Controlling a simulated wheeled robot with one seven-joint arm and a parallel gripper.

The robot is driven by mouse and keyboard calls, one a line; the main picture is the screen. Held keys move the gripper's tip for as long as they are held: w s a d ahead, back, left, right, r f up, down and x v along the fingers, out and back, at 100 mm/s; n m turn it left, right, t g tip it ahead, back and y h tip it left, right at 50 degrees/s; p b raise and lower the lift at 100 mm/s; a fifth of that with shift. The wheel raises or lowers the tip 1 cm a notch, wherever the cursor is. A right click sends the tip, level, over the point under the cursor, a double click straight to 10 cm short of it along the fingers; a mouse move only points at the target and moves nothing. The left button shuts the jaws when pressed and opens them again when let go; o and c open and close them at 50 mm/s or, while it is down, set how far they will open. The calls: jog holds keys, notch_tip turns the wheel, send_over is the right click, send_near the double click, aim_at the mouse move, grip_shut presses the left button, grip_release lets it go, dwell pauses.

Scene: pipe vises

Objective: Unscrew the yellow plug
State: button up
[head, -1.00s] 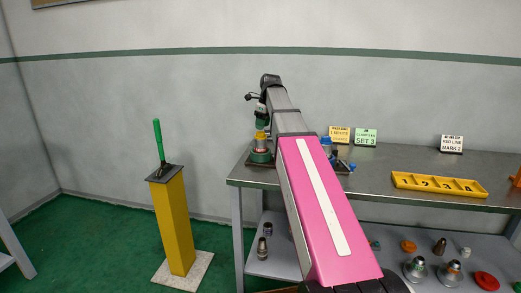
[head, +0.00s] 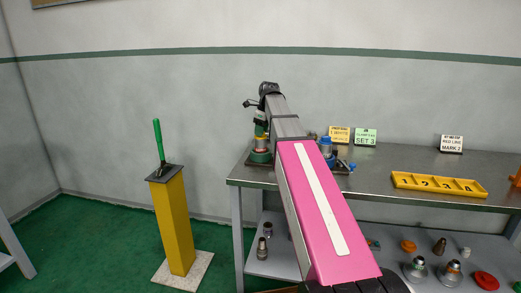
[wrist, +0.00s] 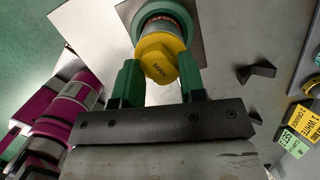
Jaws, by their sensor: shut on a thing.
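The yellow plug (wrist: 155,50) has a hexagonal head and sits at the end of an upright pipe piece in a green holder (wrist: 148,14). My gripper (wrist: 161,74) has two green fingers, one on each side of the plug's head, and is shut on it. In the head view, my gripper (head: 260,131) is lowered over the green holder (head: 261,157) at the left end of the bench. The plug is mostly hidden there by the fingers. The plug's thread cannot be seen.
A yellow post with a green handle (head: 158,140) stands left of the bench. Loose fittings lie on the lower shelf.

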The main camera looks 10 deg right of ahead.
jog(key=n+g, duration=0.1)
jog(key=n, duration=0.3)
jog(key=shift+w, duration=0.1)
jog(key=shift+w+n, duration=0.1)
jog(key=shift+n, duration=1.1)
jog(key=shift+n+g, duration=0.4)
jog(key=shift+n, duration=0.9)
jog(key=n+g, duration=0.1)
jog(key=n, duration=0.3)
jog(key=shift+n, duration=0.4)
jog(key=n, duration=0.4)
jog(key=shift+n+g+h, duration=0.3)
jog(key=shift+n+h, duration=0.1)
